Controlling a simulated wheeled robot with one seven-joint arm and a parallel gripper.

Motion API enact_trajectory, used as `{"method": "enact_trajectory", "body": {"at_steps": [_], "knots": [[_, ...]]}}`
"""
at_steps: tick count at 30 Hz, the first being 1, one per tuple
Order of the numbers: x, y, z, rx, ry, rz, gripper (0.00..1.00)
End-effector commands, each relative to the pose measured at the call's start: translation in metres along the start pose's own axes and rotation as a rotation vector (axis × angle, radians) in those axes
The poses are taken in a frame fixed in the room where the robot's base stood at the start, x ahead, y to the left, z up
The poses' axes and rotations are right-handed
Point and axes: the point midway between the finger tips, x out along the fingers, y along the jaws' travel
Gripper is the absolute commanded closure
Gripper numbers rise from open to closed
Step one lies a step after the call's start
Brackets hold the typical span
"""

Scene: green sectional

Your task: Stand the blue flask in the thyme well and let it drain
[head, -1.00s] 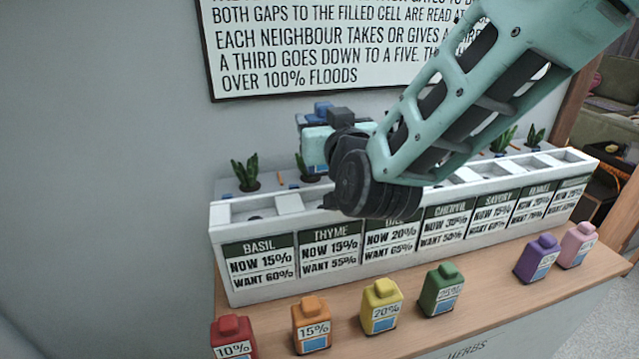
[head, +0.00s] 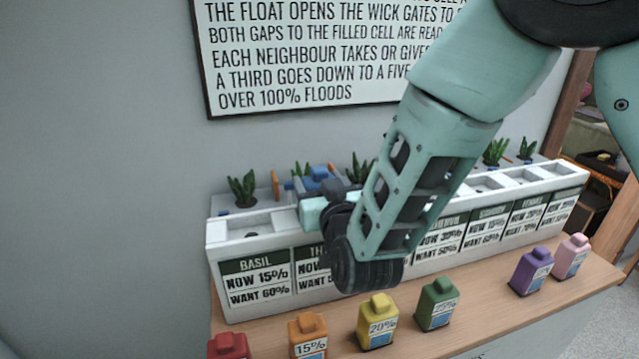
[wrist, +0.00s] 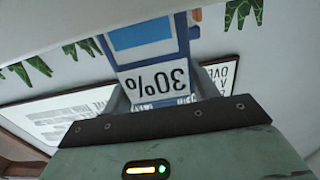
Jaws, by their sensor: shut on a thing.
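The blue flask (head: 318,184) is in my gripper (head: 316,208), above the planter near the thyme cell. Its cap is up in the head view, and its lower part is hidden behind my gripper and wrist. In the wrist view the flask (wrist: 165,55) shows a 30% label, inverted like the wall sign and plants there, so it looks upright. My gripper (wrist: 160,98) is shut on it. The thyme sign (head: 311,266) is second from the left, partly covered by my wrist. The thyme well is mostly hidden; I cannot tell whether the flask touches it.
The white planter (head: 262,222) has a row of wells, with basil at the far left. Red (head: 228,346), orange (head: 308,335), yellow (head: 378,321), green (head: 437,304), purple (head: 532,271) and pink (head: 571,256) flasks stand on the wooden ledge in front. Plants (head: 242,189) stand behind.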

Motion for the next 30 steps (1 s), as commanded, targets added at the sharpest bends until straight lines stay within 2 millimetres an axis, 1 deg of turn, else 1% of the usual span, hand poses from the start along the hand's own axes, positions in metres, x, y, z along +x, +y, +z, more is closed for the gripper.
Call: {"method": "enact_trajectory", "body": {"at_steps": [2, 3, 4, 5, 13, 16, 17, 20, 27, 30], "knots": [[0.000, 0.000, 0.003, 0.000, 0.001, 0.000, 0.69], [0.000, 0.000, 0.002, 0.000, 0.000, 0.000, 0.33], [0.000, 0.000, 0.002, 0.000, 0.000, 0.000, 0.24], [0.000, 0.000, 0.002, 0.000, 0.000, 0.000, 0.19], [0.000, 0.000, 0.001, 0.000, 0.000, 0.000, 0.19], [0.000, 0.000, -0.003, 0.000, 0.000, 0.000, 0.19], [-0.002, 0.000, -0.002, 0.000, -0.001, -0.001, 0.19], [-0.018, -0.001, 0.001, 0.000, 0.000, -0.004, 0.19], [-0.070, -0.001, 0.002, 0.000, 0.000, -0.005, 0.19], [-0.089, -0.001, 0.001, 0.000, 0.000, -0.003, 0.19]]}}
